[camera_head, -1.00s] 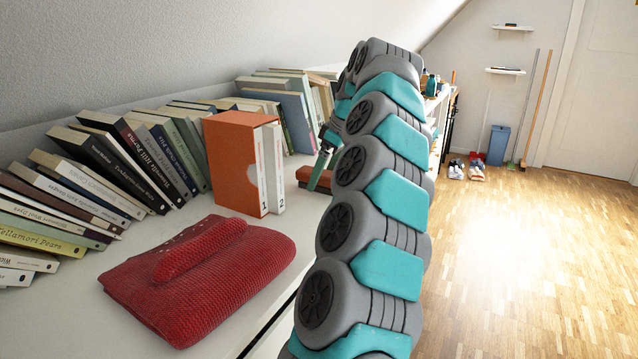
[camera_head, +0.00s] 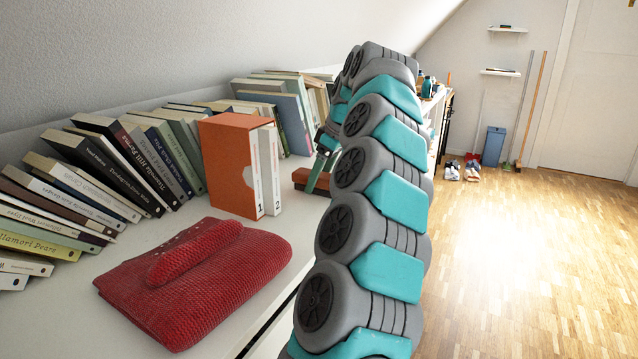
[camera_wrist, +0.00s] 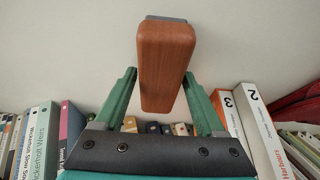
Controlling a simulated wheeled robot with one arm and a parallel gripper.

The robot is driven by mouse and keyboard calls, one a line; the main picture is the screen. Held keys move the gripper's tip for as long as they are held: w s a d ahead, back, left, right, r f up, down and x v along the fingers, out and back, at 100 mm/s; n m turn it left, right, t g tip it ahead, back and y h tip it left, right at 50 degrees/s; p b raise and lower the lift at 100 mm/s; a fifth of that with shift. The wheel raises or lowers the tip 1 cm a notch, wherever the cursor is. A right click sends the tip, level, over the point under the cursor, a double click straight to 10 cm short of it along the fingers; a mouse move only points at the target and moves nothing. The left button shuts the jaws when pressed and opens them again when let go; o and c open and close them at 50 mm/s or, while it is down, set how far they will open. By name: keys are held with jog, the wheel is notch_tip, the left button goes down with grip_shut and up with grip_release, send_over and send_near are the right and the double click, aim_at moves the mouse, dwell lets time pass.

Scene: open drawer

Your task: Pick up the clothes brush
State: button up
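The clothes brush is a reddish-brown wooden block with a grey edge. In the head view the brush (camera_head: 301,177) lies on the white surface just right of the orange box, partly hidden by my arm and a green finger. In the wrist view the brush (camera_wrist: 165,62) is upper centre, end-on to me. My gripper (camera_wrist: 160,74) has its two green fingers spread, tips at either side of the brush's near part. A small gap shows at the left finger; contact at the right finger is unclear. In the head view my gripper (camera_head: 321,165) is mostly hidden behind my arm.
An orange box (camera_head: 228,170) with volumes 1 and 2 stands close left of the brush. Leaning books (camera_head: 120,165) line the wall. A folded red cloth item (camera_head: 195,280) lies in front.

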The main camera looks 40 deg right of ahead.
aim_at(323, 179)
grip_shut()
dwell(0.3)
jog(key=shift+r, duration=0.2)
jog(key=shift+r, duration=0.9)
notch_tip(323, 179, up, 2)
jog(key=shift+r+p, duration=0.1)
jog(key=shift+p, duration=0.75)
jog(key=shift+s+a+f+b, duration=0.1)
jog(key=shift+s+f+b, duration=0.1)
jog(key=shift+s+b, duration=0.1)
jog(key=shift+s+a+r+b, duration=0.1)
jog(key=shift+s+a+b, duration=0.15)
jog(key=shift+s, duration=0.3)
jog(key=shift+s+a+b, duration=0.15)
jog(key=shift+s+a, duration=0.05)
jog(key=shift+s, duration=0.35)
jog(key=s+a+b, duration=0.1)
jog(key=s+a, duration=0.1)
jog(key=s, duration=0.4)
jog(key=s+a+r+b, duration=0.1)
jog(key=s+a, duration=0.1)
jog(key=s, duration=0.4)
jog(key=shift+a+r, duration=0.15)
jog(key=shift+a, duration=0.1)
jog(key=shift+s, duration=0.25)
